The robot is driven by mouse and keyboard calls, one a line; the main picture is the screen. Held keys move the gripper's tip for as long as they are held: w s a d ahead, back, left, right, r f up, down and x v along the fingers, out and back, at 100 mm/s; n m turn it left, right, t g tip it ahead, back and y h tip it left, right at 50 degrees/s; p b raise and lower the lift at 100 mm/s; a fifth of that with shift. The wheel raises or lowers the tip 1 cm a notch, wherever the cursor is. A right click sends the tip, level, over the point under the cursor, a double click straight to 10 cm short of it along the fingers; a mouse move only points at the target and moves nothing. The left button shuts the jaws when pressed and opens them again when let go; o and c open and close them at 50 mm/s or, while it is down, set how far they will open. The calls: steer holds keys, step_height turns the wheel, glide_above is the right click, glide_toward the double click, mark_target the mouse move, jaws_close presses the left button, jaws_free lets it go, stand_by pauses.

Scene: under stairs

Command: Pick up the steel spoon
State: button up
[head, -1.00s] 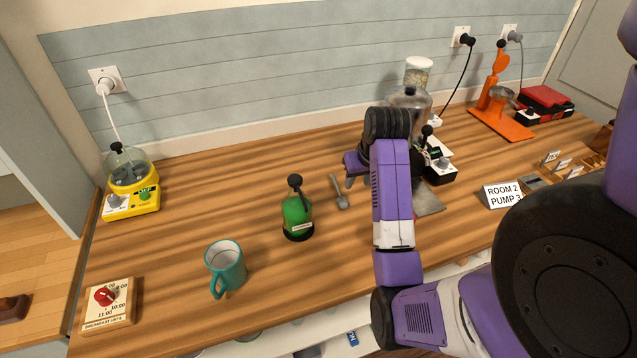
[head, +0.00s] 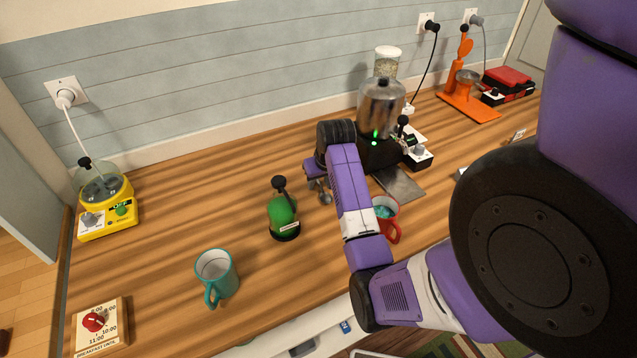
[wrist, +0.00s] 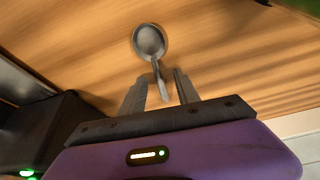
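The steel spoon (wrist: 150,42) lies on the wooden counter in the wrist view, its round bowl beyond my fingertips. In the head view only the spoon's bowl end (head: 326,198) shows beside the fingers. My gripper (wrist: 158,88) is open, with a finger on each side of the handle and gaps showing. In the head view my gripper (head: 318,184) points down close over the spoon. I cannot tell whether the fingertips touch the counter.
A red mug (head: 389,228) is partly behind my arm. A metal-domed machine (head: 381,108) with a black base stands right of the gripper.

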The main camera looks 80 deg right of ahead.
jaws_close()
steer(key=shift+r, duration=0.1)
stand_by(0.3)
